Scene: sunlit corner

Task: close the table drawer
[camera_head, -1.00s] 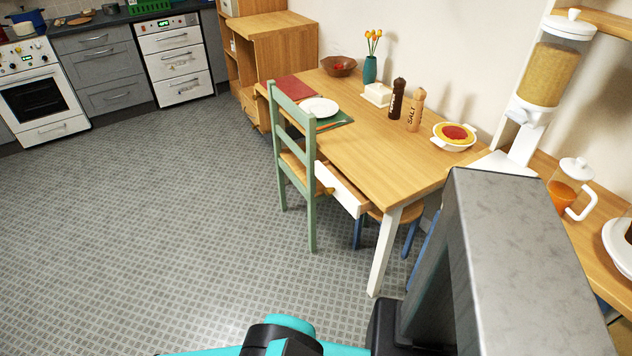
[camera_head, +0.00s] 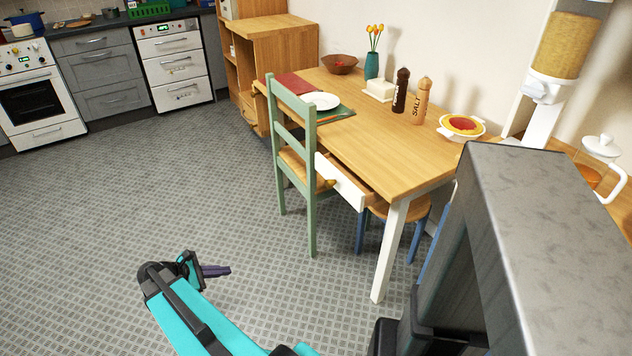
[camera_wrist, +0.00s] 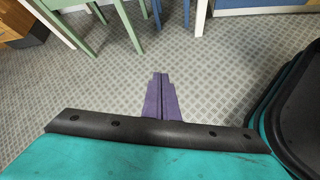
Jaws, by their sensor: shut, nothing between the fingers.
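The table drawer (camera_head: 341,183) has a white front with a yellowish knob (camera_head: 331,183). It sticks out of the near side of the wooden table (camera_head: 385,150), partly open. My gripper (camera_head: 228,270) is at the lower left in the head view, over the floor and well apart from the drawer. In the wrist view its purple fingers (camera_wrist: 161,92) are together with nothing between them, and point at bare floor. The drawer is not clearly seen in the wrist view.
A green chair (camera_head: 297,165) stands against the table, just left of the drawer. A stool with blue legs (camera_head: 405,215) is partly under the table. Plates, shakers and a vase stand on the tabletop. The floor (camera_head: 130,200) left of the chair is clear.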

